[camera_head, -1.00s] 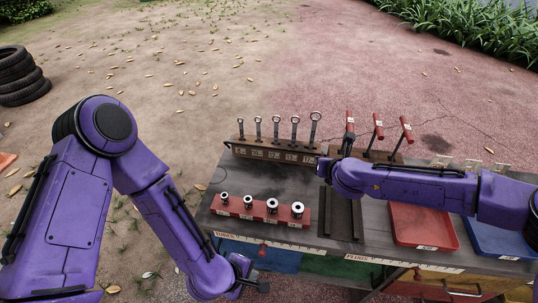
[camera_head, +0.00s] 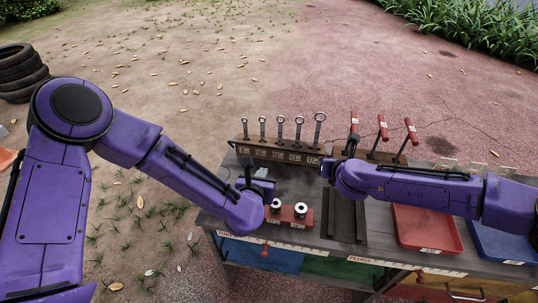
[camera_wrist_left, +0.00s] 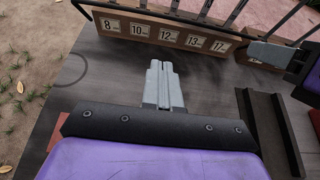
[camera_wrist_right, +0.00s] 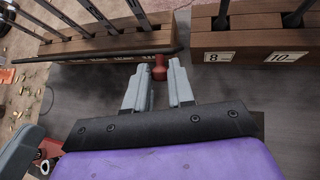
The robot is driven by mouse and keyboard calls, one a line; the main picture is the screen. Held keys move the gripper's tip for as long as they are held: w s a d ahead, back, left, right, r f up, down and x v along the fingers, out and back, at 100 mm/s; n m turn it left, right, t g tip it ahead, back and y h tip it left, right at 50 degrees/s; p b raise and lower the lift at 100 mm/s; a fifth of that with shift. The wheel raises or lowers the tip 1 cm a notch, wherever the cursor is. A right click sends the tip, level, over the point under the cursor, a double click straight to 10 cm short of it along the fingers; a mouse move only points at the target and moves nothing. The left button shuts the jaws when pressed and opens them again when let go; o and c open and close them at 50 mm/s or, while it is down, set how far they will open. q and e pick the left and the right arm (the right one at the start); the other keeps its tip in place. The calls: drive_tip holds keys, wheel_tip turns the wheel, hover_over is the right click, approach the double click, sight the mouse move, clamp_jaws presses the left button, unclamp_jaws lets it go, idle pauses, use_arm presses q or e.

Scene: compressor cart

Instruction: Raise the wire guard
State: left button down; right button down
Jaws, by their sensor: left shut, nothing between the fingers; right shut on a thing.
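The wire guard (camera_wrist_right: 95,54) is a thin dark bar that runs along the front of the spanner rack (camera_head: 282,155). It also shows in the left wrist view (camera_wrist_left: 185,17) near the rack's top edge. In the right wrist view a red knob (camera_wrist_right: 160,69) sits at the bar's end, between the fingers of my right gripper (camera_wrist_right: 158,82), which is shut on it. In the head view my right gripper (camera_head: 326,166) is at the rack's right end. My left gripper (camera_head: 248,168) is shut and empty, in front of the rack's left part. It points at the rack's labels (camera_wrist_left: 166,34), apart from the guard.
A red socket rail (camera_head: 290,218), partly hidden by my left arm, lies near the front edge. A dark channel (camera_head: 344,214), a red tray (camera_head: 425,228) and a blue tray (camera_head: 505,242) lie to the right. Red T-handles (camera_head: 383,128) stand behind my right arm.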

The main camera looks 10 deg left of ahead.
use_arm(q)
drive_tip(key=x, duration=0.6)
drive_tip(key=w, duration=0.1)
drive_tip(key=w+r, duration=0.1)
drive_tip(key=w, duration=0.1)
drive_tip(key=shift+w, duration=0.1)
drive_tip(key=shift+w+r, duration=0.2)
drive_tip(key=shift+w, duration=0.1)
use_arm(e)
drive_tip(key=shift+w+d+r, duration=0.1)
drive_tip(key=shift+r, duration=0.1)
